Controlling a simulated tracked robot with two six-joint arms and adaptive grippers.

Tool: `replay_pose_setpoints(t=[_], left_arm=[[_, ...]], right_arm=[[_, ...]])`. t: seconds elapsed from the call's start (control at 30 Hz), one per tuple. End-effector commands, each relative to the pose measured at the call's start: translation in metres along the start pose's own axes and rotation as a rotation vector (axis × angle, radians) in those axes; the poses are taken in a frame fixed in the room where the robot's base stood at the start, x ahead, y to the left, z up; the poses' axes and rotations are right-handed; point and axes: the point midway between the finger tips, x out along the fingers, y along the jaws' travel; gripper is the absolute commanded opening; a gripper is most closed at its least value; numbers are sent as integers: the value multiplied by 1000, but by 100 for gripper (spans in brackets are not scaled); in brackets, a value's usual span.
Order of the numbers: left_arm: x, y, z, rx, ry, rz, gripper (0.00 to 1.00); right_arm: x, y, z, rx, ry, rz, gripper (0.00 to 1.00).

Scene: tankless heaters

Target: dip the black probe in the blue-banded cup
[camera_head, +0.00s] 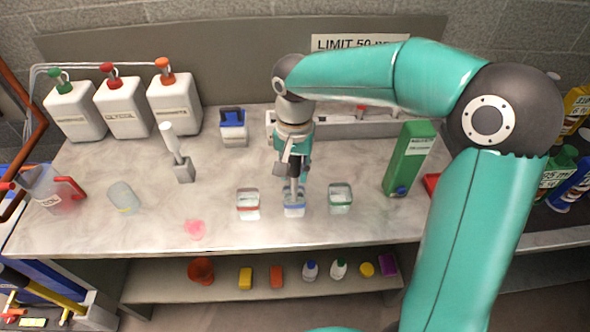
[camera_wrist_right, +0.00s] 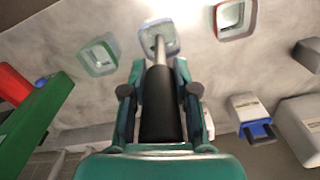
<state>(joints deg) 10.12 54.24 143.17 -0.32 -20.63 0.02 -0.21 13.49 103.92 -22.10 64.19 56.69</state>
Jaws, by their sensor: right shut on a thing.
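My right gripper (camera_head: 295,168) is over the blue-banded cup (camera_head: 294,207) on the grey bench. It is shut on the black probe, whose dark handle shows between the fingers in the wrist view (camera_wrist_right: 160,108). The probe's thin metal rod points down and overlaps the opening of the blue-banded cup (camera_wrist_right: 170,48). I cannot tell how deep the tip sits in the cup. A red-banded cup (camera_head: 248,208) stands just left and a green-banded cup (camera_head: 340,200) just right of it. My left gripper is not in view.
A green box (camera_head: 409,160) stands to the right. A probe stand (camera_head: 184,173), a clear beaker (camera_head: 124,198) and a pink spill (camera_head: 195,229) are to the left. White jugs (camera_head: 123,108) and a blue-lidded container (camera_head: 233,128) stand behind.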

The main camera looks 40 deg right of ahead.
Motion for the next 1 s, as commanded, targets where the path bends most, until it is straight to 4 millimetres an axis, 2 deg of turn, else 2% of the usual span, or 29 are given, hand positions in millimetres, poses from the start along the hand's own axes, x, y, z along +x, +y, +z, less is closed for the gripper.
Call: replay_pose_setpoints(t=[0.03, 0.5, 0.63, 1.0], left_arm=[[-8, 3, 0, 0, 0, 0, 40], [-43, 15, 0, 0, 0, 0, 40], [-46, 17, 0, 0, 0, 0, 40], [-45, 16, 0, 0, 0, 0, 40]], right_arm=[[-10, 0, 0, 0, 1, -1, 0], [-56, -1, 0, 0, 1, -1, 0], [-61, -1, 0, -1, 0, -1, 0], [-60, -1, 0, -1, 0, 0, 0]])
